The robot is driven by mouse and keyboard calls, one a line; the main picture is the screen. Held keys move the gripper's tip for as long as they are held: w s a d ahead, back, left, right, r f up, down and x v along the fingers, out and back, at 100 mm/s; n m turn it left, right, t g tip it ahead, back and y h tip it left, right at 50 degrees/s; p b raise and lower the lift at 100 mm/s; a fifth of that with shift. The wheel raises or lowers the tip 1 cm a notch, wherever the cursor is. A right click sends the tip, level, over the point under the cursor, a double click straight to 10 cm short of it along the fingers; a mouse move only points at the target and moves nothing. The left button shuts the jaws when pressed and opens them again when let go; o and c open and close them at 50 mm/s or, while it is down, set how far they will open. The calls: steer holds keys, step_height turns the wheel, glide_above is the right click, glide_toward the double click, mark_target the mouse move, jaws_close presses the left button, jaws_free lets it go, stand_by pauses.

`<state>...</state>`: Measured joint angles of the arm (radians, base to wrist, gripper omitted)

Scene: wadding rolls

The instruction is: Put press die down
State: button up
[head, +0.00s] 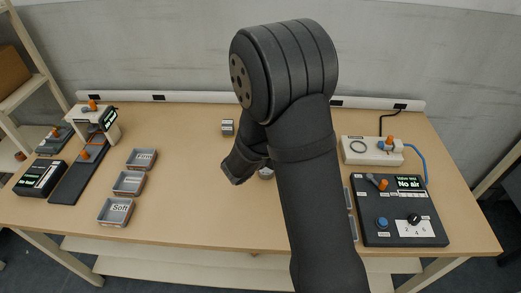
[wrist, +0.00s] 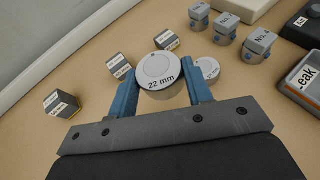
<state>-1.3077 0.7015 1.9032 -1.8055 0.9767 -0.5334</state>
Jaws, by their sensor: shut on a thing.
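The press die, a round grey piece marked "22 mm" (wrist: 160,72), sits between the two blue fingers of my gripper (wrist: 163,92) in the wrist view. The fingers are shut on its sides. Its marked face is toward the camera. I cannot tell whether its underside touches the table. Another pale round piece (wrist: 209,68) lies on the table just beyond the right finger, partly hidden by it. In the head view my arm hides the fingertips and the held die.
Small labelled dark blocks (wrist: 120,66) stand left of and beyond the die. Several labelled grey pieces (wrist: 227,22) stand at upper right, near a tray marked "Leak" (wrist: 299,87). Trays (head: 116,211) are at left, a black control panel (head: 398,225) at right. The table's left-centre (head: 190,190) is clear.

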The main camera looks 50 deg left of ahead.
steer(key=shift+w+d+r, duration=0.45)
steer(key=w+a+y, duration=0.1)
steer(key=a, duration=0.5)
steer(key=w+a+n+y, duration=0.1)
steer(key=w+a, duration=0.1)
steer(key=a, duration=0.5)
steer(key=w+a+n, duration=0.1)
steer(key=w+a, duration=0.1)
steer(key=a, duration=0.4)
steer(key=shift+a+f+g+y, duration=0.35)
steer(key=shift+a+g+y, duration=0.05)
steer(key=n+g+y, duration=0.1)
steer(key=n+y, duration=0.1)
steer(key=n, duration=0.1)
glide_above(214, 117)
step_height(214, 117, down, 6)
steer(key=shift+a+r, duration=0.1)
steer(key=shift+f, duration=1.95)
steer(key=shift+f, duration=0.2)
steer(key=o, duration=1.3)
